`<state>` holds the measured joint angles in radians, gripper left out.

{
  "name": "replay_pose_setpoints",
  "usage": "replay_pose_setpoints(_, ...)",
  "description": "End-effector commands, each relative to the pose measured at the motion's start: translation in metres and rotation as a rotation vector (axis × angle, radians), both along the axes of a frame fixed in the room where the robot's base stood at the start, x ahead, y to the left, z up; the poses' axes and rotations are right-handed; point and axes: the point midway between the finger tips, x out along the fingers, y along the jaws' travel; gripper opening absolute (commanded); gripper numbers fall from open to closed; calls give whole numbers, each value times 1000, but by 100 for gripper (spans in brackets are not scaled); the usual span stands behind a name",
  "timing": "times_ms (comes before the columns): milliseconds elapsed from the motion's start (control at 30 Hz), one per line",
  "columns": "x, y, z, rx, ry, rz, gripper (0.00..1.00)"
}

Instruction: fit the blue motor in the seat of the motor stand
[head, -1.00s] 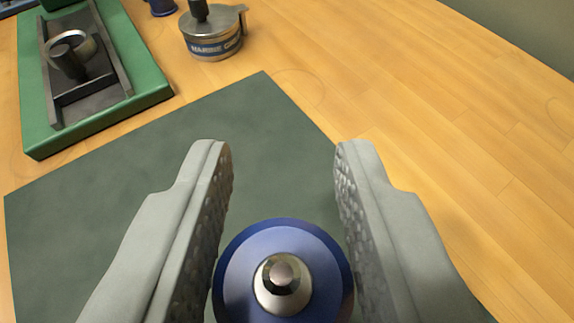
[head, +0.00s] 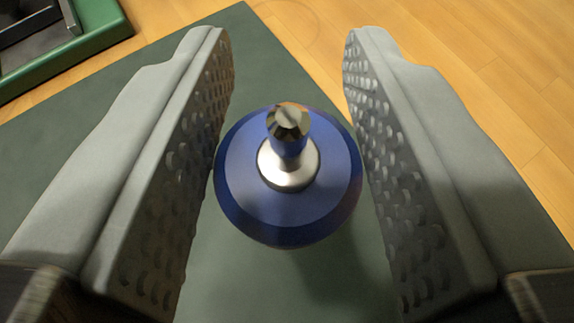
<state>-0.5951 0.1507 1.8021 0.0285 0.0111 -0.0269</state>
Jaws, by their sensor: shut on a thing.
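The blue motor (head: 244,196) stands between the pads of my gripper (head: 287,48), its silver collar and faceted metal shaft pointing up toward the camera. Both textured pads lie against its sides, and the gripper is shut on it. The motor is over the dark green mat, and its shadow falls to the lower right. Its underside is hidden, so I cannot tell whether it touches the mat. At the top left, only a corner of the green-based motor stand (head: 95,45) shows, with part of its dark frame. Its seat is out of view.
The dark green mat (head: 110,130) lies under the gripper on a wooden plank surface (head: 470,40). Bare wood runs along the top and right. A clear strip of wood separates the mat from the green base.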

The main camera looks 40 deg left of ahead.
Motion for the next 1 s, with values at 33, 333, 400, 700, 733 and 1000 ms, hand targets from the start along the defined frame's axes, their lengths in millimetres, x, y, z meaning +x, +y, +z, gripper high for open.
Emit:
replay_pose_setpoints(33,0,0,-2,0,0,0,2)
replay_pose_setpoints(333,0,0,-10,0,-1,-2,2)
replay_pose_setpoints(400,0,-1,-12,0,-1,-3,2)
replay_pose_setpoints(700,1,-1,-24,-2,-3,-5,2)
replay_pose_setpoints(733,1,-1,-25,-2,-3,-5,2)
replay_pose_setpoints(1000,0,-1,-46,-3,-1,-4,2)
